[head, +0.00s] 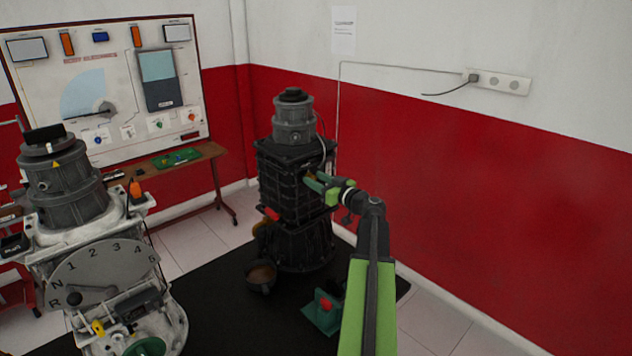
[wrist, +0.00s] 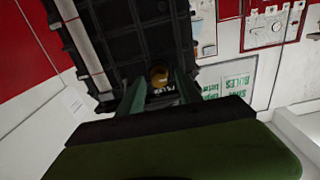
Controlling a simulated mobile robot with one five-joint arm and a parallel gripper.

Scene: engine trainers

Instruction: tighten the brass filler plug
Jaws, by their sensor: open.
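The brass filler plug (wrist: 159,76) shows in the wrist view as a round golden knob on the dark ribbed engine block (wrist: 120,25). My open gripper (wrist: 160,84) has one green finger on each side of the plug; I cannot tell whether either finger touches it. In the head view my gripper (head: 314,182) reaches the right side of the black engine trainer (head: 285,185). The plug cannot be made out there.
A grey gearbox trainer (head: 75,200) stands at the left. A green stand with a red part (head: 325,308) is on the black mat (head: 215,310) below my arm. A red-and-white wall (head: 480,160) runs close along the right. A bench (head: 165,172) and display board (head: 110,90) stand behind.

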